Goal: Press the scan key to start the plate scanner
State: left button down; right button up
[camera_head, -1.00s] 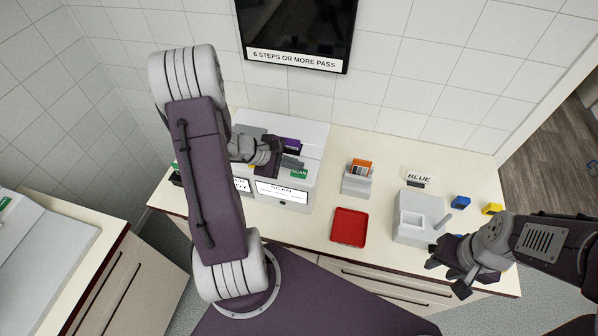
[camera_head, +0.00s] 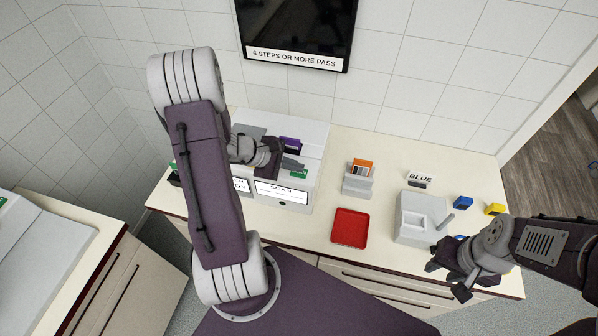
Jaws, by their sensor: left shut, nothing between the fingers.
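The plate scanner (camera_head: 312,140) is a white machine at the left of the counter, with a "SCAN" label (camera_head: 281,192) on its front. The green scan key (camera_head: 299,174) is on its top near the front right, partly covered by my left gripper. My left gripper (camera_head: 293,164) is shut and empty, with its tips right over the key. I cannot tell whether they touch it. A purple piece (camera_head: 290,143) shows just behind the gripper. My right gripper (camera_head: 448,274) is open and empty, near the counter's front edge at the right.
A red tray (camera_head: 350,228) lies on the counter. Behind it stands a grey holder (camera_head: 357,183) with orange-topped items. A white device (camera_head: 418,219), a "BLUE" sign (camera_head: 419,178), a blue block (camera_head: 463,202) and a yellow block (camera_head: 494,209) are at the right. A screen (camera_head: 297,30) hangs on the wall.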

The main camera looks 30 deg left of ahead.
aim_at(296, 173)
pick_arm(q)
jog(key=shift+f+b, duration=0.25)
jog(key=shift+b, duration=0.05)
jog(key=shift+r, duration=0.15)
dwell(0.5)
jog(key=shift+r+p, duration=0.55)
jog(key=shift+r, duration=0.15)
notch_tip(296, 173, up, 5)
jog(key=p, duration=0.4)
jog(key=shift+r, duration=0.1)
dwell(0.4)
